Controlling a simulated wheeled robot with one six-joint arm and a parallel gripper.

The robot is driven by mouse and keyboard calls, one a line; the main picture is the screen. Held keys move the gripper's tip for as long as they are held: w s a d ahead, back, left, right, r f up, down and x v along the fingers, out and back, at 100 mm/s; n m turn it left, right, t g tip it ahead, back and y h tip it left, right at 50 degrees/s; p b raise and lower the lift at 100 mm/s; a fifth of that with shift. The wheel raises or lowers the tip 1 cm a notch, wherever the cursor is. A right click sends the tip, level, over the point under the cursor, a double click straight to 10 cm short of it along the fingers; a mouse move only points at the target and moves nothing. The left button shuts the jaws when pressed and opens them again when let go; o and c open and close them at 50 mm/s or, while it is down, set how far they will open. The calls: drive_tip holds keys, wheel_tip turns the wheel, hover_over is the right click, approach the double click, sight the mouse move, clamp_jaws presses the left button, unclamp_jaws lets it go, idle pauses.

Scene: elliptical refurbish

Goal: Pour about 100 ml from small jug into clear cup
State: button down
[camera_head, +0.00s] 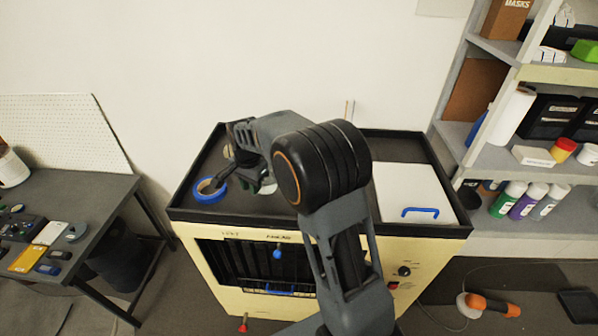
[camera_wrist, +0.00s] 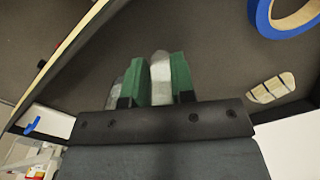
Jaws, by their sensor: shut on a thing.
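My gripper (camera_wrist: 157,75) shows its green finger pads in the wrist view, close together. A pale, grey-white thing (camera_wrist: 160,68) sits between the pads, and I take it for part of the small jug. Its full shape and any liquid in it cannot be made out. In the head view my gripper (camera_head: 229,168) is over the left part of the machine's dark top, partly hidden by my own arm. A small pale patch (camera_head: 268,187) shows beside my forearm; I cannot tell whether it is the clear cup. No cup is plain in the wrist view.
A blue tape roll (camera_head: 208,190) lies left of my gripper on the rimmed machine top (camera_head: 195,208); it also shows in the wrist view (camera_wrist: 262,18). A striped tan piece (camera_wrist: 271,88) lies near it. A white panel with a blue handle (camera_head: 410,190) covers the right side.

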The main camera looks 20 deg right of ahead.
drive_tip(key=s+d+r+t+y+b, duration=0.3)
drive_tip(key=d+r+y+b, duration=0.3)
drive_tip(key=r+y+b, duration=0.2)
drive_tip(key=shift+d+r+t+y, duration=0.3)
drive_tip(key=shift+r+t+y, duration=0.4)
drive_tip(key=shift+r, duration=0.1)
drive_tip(key=shift+s+d+y+b, duration=0.1)
drive_tip(key=shift+y+b, duration=0.2)
drive_tip(key=shift+b, duration=0.1)
drive_tip(key=shift+s+d+f+t+y+b, duration=0.1)
drive_tip(key=shift+d+f+t+y+b, duration=0.15)
drive_tip(key=shift+b, duration=0.35)
drive_tip(key=shift+s+d+t+y+b, duration=0.15)
drive_tip(key=shift+y+b, duration=0.2)
drive_tip(key=shift+b, duration=0.2)
drive_tip(key=shift+w+a+r, duration=0.1)
drive_tip(key=shift+a, duration=0.15)
